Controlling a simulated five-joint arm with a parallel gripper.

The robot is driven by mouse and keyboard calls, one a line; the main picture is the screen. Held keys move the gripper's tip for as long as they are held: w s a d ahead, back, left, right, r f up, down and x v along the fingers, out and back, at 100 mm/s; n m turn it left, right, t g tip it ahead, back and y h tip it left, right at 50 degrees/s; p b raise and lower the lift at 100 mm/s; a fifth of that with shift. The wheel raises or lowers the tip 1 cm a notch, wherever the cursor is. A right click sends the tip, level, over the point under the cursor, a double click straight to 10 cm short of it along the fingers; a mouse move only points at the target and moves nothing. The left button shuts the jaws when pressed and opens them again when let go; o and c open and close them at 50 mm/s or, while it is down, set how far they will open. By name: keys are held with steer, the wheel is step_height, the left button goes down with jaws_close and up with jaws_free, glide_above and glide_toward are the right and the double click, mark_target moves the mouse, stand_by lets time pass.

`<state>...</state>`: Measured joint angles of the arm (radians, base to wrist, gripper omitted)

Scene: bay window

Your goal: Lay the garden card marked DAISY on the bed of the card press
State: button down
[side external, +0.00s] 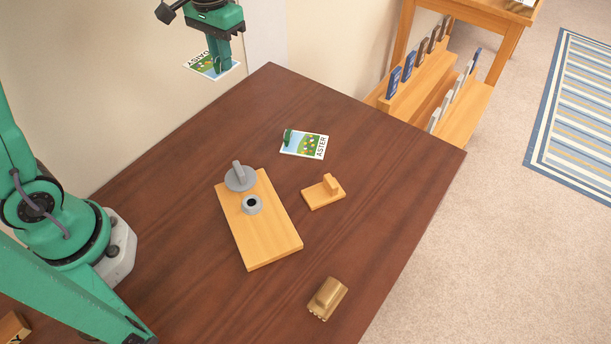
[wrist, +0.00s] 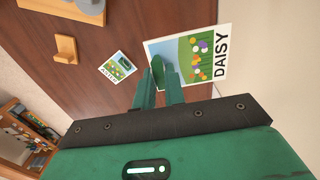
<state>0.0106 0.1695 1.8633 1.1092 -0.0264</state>
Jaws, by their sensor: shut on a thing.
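My gripper (side external: 225,66) is at the top of the side external view, high above the far left table edge. It is shut on the DAISY card (side external: 203,66), a white-edged picture card. In the wrist view the DAISY card (wrist: 220,66) extends to the right of my fingers (wrist: 160,84), which close at its green tab (wrist: 158,70). A wooden board (side external: 270,240) with a grey handled disc (side external: 240,179) and a grey ring (side external: 252,204) lies mid-table and looks like the card press. Its flat top is bare toward the near end.
The ASTER card (side external: 310,147), with a green tab, lies flat on the table beyond the board. A small wooden block (side external: 323,192) is right of the board. A brass-coloured object (side external: 327,298) sits near the front. A shelf (side external: 430,85) stands beyond the table.

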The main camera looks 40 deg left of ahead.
steer(key=s+d+f+n, duration=0.1)
steer(key=s+d+n, duration=0.5)
steer(key=d, duration=0.6)
steer(key=s+d+f+n, duration=0.1)
steer(key=s+d+n, duration=0.5)
steer(key=d, duration=0.7)
steer(key=shift+s+f, duration=0.15)
steer(key=shift+s, duration=0.5)
steer(key=shift+f, duration=0.15)
steer(key=shift+f, duration=6.25)
steer(key=shift+f, duration=0.55)
